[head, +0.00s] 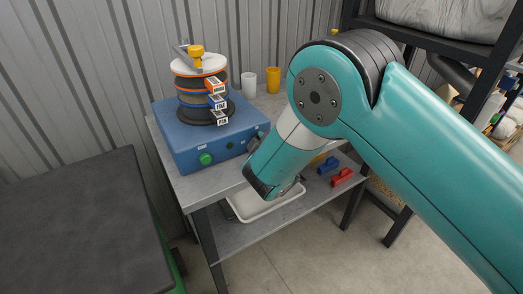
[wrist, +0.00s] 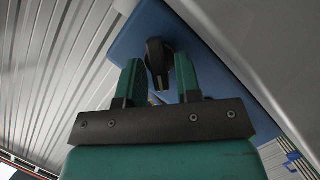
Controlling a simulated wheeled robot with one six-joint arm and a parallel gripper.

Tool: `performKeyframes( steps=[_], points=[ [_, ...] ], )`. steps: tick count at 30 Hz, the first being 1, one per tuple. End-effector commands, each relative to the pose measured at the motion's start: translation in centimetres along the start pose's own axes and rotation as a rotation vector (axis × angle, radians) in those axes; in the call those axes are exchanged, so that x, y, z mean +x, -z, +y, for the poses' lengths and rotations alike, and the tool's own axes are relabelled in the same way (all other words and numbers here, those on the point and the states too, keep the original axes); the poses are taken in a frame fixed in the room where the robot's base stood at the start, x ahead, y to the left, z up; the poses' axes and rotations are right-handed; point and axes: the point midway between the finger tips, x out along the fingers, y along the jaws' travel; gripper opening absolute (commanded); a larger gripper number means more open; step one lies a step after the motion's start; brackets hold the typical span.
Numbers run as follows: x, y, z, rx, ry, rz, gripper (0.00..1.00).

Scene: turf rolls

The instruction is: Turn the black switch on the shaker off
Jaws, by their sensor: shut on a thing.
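The shaker (head: 180,136) is a blue box with a stack of round sieves on top, standing on a grey bench. In the wrist view, its blue front panel (wrist: 135,40) lies ahead of my gripper (wrist: 158,64). The black switch (wrist: 156,55) is a dark knob with a bar-shaped grip, between my two green fingers. My gripper is shut on the switch, with one finger on each side of the bar. In the head view my wrist covers the right part of the panel, and the fingers are mostly hidden. The switch's markings do not show.
A green knob (head: 205,158) sits on the left of the shaker's front. A white cup (head: 249,85) and a yellow cup (head: 273,80) stand behind it. A white tray (head: 262,205), a blue clamp (head: 328,165) and a red clamp (head: 342,177) lie on the lower shelf.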

Motion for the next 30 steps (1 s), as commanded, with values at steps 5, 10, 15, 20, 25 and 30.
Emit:
performKeyframes(
  steps=[5, 10, 15, 20, 25, 30],
  points=[
    [0.12, 0.10, -0.01, -0.031, -0.018, 0.004, 0.08],
    [0.11, 0.15, 0.10, -0.042, -0.023, 0.004, 0.08],
    [0.11, 0.16, 0.15, -0.042, -0.023, 0.004, 0.08],
    [0.11, 0.17, 0.16, -0.041, -0.023, 0.004, 0.38],
    [0.08, 0.09, 0.10, -0.042, -0.021, 0.002, 0.40],
    [-0.19, 0.06, -0.02, -0.043, -0.020, 0.002, 0.40]
  ],
)
